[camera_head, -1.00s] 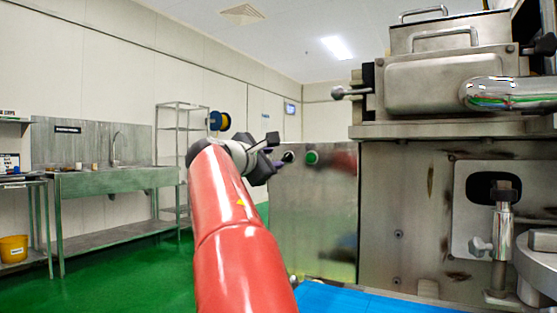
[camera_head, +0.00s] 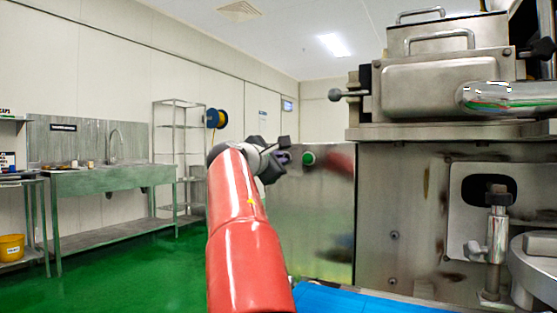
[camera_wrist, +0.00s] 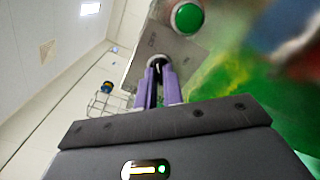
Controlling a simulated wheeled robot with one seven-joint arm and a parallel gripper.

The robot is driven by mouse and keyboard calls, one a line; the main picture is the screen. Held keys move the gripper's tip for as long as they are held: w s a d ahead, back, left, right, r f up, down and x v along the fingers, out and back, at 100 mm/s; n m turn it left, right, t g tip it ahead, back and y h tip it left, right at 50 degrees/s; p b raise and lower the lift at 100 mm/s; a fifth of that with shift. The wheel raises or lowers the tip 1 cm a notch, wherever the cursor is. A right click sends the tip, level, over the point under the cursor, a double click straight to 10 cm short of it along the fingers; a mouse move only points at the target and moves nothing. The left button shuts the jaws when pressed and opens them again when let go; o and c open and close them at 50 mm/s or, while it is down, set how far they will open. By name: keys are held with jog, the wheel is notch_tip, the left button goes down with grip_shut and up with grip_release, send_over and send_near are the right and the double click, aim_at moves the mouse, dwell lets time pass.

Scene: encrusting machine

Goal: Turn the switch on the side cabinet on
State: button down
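The side cabinet (camera_head: 325,225) is a steel box beside the larger machine. Its face carries a round green button (camera_head: 308,158), which also shows in the wrist view (camera_wrist: 187,18). In the wrist view a round dark switch (camera_wrist: 157,61) with a pale rim sits below the green button. My gripper (camera_wrist: 160,74) has two purple fingers pointing at this switch, with a narrow gap between them. The fingertips overlap the switch's lower edge; contact is unclear. In the head view my gripper (camera_head: 283,158) is in front of the cabinet's upper left and covers the switch.
The large steel machine (camera_head: 400,220) with handles and a pipe fills the right side. A blue surface (camera_head: 360,300) lies low in front of it. A sink bench (camera_head: 110,181) and a wire shelf (camera_head: 180,150) stand at the left. Green floor between is clear.

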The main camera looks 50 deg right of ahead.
jog(key=shift+m, duration=0.3)
jog(key=m+b, duration=0.3)
jog(key=m, duration=1.4)
jog(key=shift+f+b, duration=0.15)
jog(key=shift+b, duration=0.2)
jog(key=shift+m, duration=0.3)
jog(key=c, duration=1.5)
grip_release()
